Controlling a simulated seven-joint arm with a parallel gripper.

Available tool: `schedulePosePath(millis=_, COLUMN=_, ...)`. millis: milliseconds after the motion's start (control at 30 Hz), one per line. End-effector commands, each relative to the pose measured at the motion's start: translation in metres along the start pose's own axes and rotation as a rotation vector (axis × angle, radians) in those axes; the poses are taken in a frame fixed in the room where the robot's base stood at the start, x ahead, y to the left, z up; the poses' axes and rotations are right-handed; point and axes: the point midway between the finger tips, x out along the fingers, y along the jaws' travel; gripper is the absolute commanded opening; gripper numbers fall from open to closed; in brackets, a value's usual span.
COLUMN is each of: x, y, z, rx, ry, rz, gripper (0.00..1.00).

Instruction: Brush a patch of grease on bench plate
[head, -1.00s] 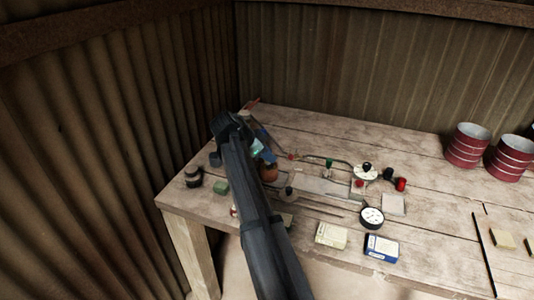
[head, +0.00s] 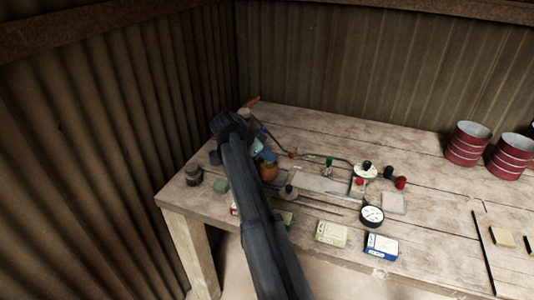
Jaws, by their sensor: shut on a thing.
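My gripper (head: 232,124) is at the far left part of the bench, at the end of my dark arm, which hides its fingertips. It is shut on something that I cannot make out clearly. A thin reddish stick (head: 252,102), perhaps the brush handle, shows just beyond it. A flat grey plate (head: 318,186) lies mid-bench among the fittings, and a smaller pale square plate (head: 393,204) lies to its right. I cannot tell which is the bench plate. No grease patch can be made out on either. An orange-brown jar (head: 268,171) stands right of my arm.
The wooden bench (head: 430,235) also carries a dial gauge (head: 371,216), a cream box (head: 331,234), a blue box (head: 381,247), a dark pot (head: 193,175) and red drums (head: 467,144). Corrugated walls close off the back and left. The back of the bench is mostly clear.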

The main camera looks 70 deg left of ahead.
Motion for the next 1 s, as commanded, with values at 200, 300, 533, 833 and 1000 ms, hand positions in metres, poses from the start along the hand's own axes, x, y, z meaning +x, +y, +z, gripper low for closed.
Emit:
schedulePosePath(millis=200, x=-0.004, y=-0.001, z=-0.004, rx=0.000, ry=-0.001, rz=0.000, gripper=0.00)
schedulePosePath(millis=300, x=-0.009, y=-0.001, z=-0.008, rx=0.000, ry=-0.001, rz=0.000, gripper=0.00)
schedulePosePath(millis=533, x=-0.020, y=-0.003, z=-0.018, rx=0.000, ry=0.000, rz=0.000, gripper=0.00)
schedulePosePath(millis=833, x=-0.034, y=-0.004, z=-0.031, rx=0.001, ry=0.000, rz=-0.001, gripper=0.00)
schedulePosePath(millis=1000, x=-0.042, y=-0.005, z=-0.038, rx=0.000, ry=0.000, rz=0.001, gripper=0.00)
